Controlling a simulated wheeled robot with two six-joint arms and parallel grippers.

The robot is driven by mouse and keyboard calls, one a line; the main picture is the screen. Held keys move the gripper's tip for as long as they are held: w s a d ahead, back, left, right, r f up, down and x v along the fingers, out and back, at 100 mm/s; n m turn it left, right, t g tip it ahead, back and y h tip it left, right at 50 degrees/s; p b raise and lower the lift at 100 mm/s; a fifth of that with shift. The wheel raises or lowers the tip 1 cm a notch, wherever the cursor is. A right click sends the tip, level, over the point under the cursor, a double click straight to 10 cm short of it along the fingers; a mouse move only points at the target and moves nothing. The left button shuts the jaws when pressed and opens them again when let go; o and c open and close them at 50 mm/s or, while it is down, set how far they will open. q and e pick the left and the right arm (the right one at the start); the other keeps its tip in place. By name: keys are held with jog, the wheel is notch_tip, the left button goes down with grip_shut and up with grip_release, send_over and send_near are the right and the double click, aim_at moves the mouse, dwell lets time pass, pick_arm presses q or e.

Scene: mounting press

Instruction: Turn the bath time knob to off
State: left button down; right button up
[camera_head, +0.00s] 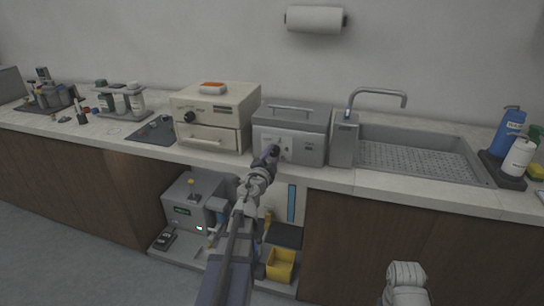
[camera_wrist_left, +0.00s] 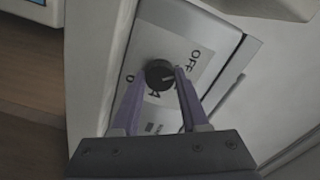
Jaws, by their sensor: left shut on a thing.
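The bath is a grey metal box (camera_head: 308,135) with a bar handle on its lid, on the counter left of the sink. In the left wrist view its pale front panel (camera_wrist_left: 200,45) carries an "OFF" label and a "4" around a round black knob (camera_wrist_left: 158,73). My left gripper (camera_head: 273,153) is at the front panel and hides the knob in the head view. In the left wrist view its purple fingers (camera_wrist_left: 160,80) are shut on the knob, one on each side. The knob's exact setting is too small to read.
A cream oven-like box (camera_head: 217,115) stands left of the bath, and a grey block with a faucet (camera_head: 345,138) stands right of it. The sink (camera_head: 415,158) lies farther right. Under the counter are a grey machine (camera_head: 190,205) and a yellow bin (camera_head: 281,266).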

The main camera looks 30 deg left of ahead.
pick_arm(q)
jog(key=shift+n, duration=0.5)
jog(key=shift+c, duration=2)
grip_release()
jog(key=shift+s, duration=0.1)
jog(key=v, duration=0.7)
jog(key=shift+s, duration=0.25)
